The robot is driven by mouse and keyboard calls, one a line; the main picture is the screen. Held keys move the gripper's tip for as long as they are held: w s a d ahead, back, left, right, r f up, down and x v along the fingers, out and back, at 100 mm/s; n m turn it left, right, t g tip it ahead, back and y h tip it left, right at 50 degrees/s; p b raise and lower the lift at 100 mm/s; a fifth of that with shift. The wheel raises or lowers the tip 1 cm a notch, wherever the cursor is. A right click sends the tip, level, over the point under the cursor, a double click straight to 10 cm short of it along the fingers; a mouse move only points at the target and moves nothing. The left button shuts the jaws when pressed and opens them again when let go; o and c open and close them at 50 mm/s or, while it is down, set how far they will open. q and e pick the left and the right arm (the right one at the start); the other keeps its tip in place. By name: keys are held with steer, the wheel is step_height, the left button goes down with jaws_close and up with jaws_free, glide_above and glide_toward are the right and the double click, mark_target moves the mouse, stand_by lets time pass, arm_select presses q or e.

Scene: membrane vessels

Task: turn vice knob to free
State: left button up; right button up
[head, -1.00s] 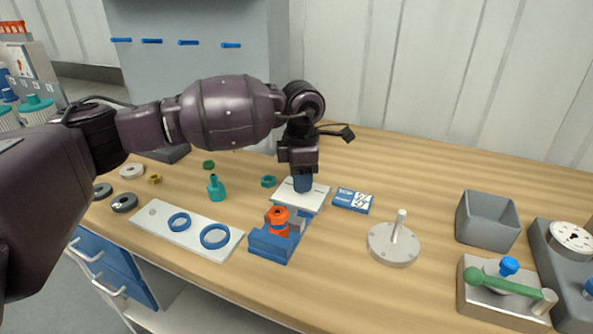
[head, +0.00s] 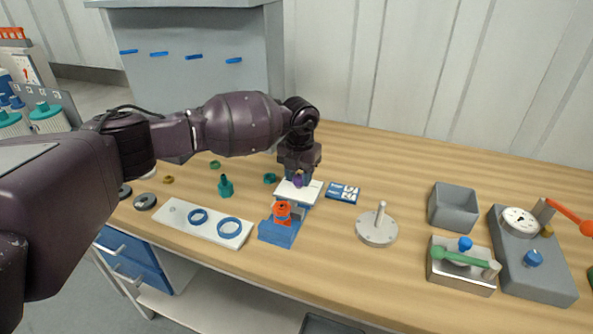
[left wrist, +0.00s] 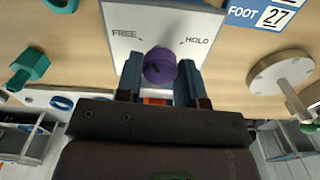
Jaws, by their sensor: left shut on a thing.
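The purple vice knob (left wrist: 160,67) stands on a white plate (left wrist: 120,22) marked FREE on the left and HOLD on the right in the left wrist view. My left gripper (left wrist: 159,75) is shut on the knob, with a blue finger on each side. In the head view my left gripper (head: 297,178) reaches down from above over the white plate (head: 313,187), with the knob partly visible. The blue vice (head: 276,232) lies in front of the plate and holds an orange part (head: 282,211). I cannot make out which label the knob points to. My right gripper is out of view.
A blue-and-white label card (head: 343,192) and a round grey base with a post (head: 377,229) stand to the right. A grey bin (head: 453,207) and fixtures are farther right.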

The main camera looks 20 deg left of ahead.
arm_select(q)
steer(key=n+p, duration=0.2)
steer(key=n, duration=0.1)
steer(key=shift+r+n, duration=0.3)
steer(key=shift+f+n+p, duration=0.1)
steer(key=shift+n+p, duration=0.7)
steer(key=shift+n, duration=0.1)
steer(key=shift+f+n+p, duration=0.1)
steer(key=shift+n+p, duration=0.2)
steer(key=shift+n, duration=0.1)
